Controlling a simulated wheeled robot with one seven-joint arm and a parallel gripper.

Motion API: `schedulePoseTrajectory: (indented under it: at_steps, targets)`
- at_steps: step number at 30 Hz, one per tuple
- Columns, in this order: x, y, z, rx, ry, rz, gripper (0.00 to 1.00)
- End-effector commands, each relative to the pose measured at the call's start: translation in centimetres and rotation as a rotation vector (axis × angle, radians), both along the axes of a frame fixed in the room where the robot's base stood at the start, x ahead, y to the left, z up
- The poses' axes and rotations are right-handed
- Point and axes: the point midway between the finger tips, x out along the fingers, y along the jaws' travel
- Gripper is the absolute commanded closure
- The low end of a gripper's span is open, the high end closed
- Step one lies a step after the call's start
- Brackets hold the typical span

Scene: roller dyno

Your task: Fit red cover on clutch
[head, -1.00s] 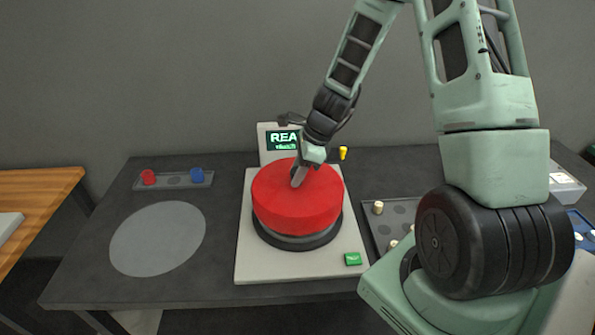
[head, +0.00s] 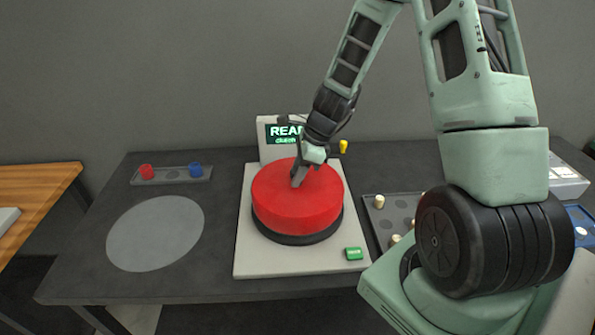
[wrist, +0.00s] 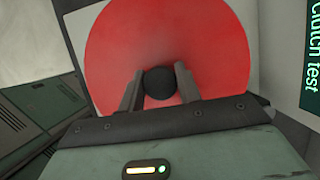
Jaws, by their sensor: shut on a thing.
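The red cover (head: 285,205) is a wide round disc in the middle of the light test stand. It sits over a dark round base (head: 300,239), the visible lower part of the clutch, with only a dark rim showing below it. The cover looks level. My gripper (head: 298,181) points down at the top of the cover. In the wrist view the gripper (wrist: 158,88) is shut on the black knob (wrist: 159,82) at the middle of the red cover (wrist: 120,50). The clutch's top is hidden under the cover.
A display screen (head: 284,134) stands behind the cover. A green button (head: 354,254) is at the stand's front right. A tray with pegs (head: 400,208) lies to the right. A strip with red and blue knobs (head: 172,174) and a grey disc area (head: 155,233) are at left.

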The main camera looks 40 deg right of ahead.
Motion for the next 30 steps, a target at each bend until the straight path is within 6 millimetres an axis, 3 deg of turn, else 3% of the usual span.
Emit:
schedulePoseTrajectory:
  at_steps: [29, 30]
  targets:
    - [0.0, 0.0, -2.4, 0.001, -0.001, 0.001, 1.00]
    - [0.0, 0.0, -2.3, 0.001, -0.001, 0.001, 0.64]
